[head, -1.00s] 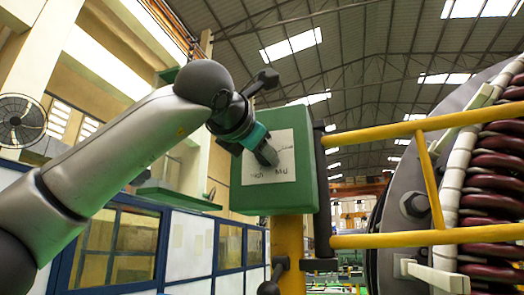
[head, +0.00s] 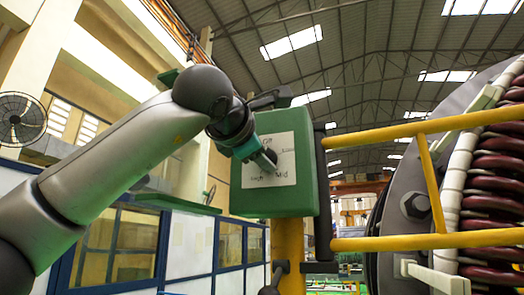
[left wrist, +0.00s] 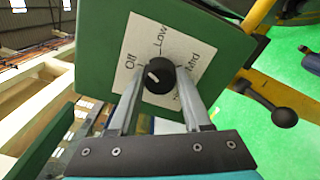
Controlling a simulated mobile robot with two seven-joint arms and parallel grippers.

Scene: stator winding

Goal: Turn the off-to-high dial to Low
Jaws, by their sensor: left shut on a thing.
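The dial (left wrist: 160,72) is a round black knob on a white label plate (left wrist: 204,51), with Off, Low and Mid readable in the left wrist view. Its white mark is on the knob's left side, toward the Off side rather than Low. The plate (head: 291,176) is on a green box (head: 307,119) in the head view. My left gripper (head: 268,160) reaches the plate from the left; its fingers (left wrist: 160,85) are shut on the dial's two sides. The fingers partly cover the High label. In the head view the gripper hides most of the dial. My right gripper is not in view.
The box sits on a yellow post (head: 288,238). A black-knobbed lever (left wrist: 262,98) projects near the post. Yellow rails (head: 400,240) run right from the box, in front of the large stator (head: 500,190) with its dark red coils.

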